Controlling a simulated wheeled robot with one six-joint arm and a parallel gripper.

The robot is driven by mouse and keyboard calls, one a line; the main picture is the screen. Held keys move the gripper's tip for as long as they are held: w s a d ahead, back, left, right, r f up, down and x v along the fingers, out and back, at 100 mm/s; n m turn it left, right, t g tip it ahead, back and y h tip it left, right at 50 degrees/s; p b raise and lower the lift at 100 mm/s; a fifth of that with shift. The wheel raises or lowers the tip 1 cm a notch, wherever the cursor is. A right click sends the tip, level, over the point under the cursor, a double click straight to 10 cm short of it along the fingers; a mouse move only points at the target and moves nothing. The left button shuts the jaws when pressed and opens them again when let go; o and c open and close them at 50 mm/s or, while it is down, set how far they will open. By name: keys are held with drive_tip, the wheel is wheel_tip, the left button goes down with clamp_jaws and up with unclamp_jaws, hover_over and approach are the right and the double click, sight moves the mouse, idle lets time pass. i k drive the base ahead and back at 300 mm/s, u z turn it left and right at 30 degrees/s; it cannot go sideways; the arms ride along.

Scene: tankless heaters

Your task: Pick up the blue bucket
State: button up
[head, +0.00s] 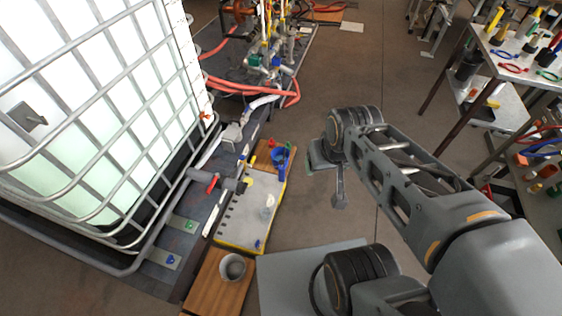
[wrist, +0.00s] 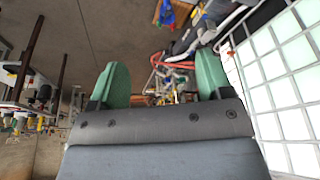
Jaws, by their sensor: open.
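The blue bucket (head: 280,158) stands at the far end of a low pallet-like tray beside the white tank in the head view. A blue shape at the top edge of the wrist view (wrist: 167,15) looks like the same bucket, partly cut off. My gripper (wrist: 162,82) is open and empty, its two green fingers spread apart. In the head view my gripper (head: 322,168) hangs to the right of the bucket, apart from it, with its fingers partly hidden by the wrist.
The tray (head: 240,220) holds small coloured items. A grey bucket (head: 232,267) stands on a wooden board (head: 213,287). The caged tank (head: 100,120) with a red-handled valve (head: 211,183) stands left. Red hoses (head: 255,88) lie behind. A tool table (head: 510,65) stands right; the middle floor is clear.

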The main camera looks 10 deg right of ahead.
sight(276, 153)
drive_tip(key=z, duration=0.9)
drive_tip(key=i, duration=2.7)
drive_tip(key=u, duration=3.3)
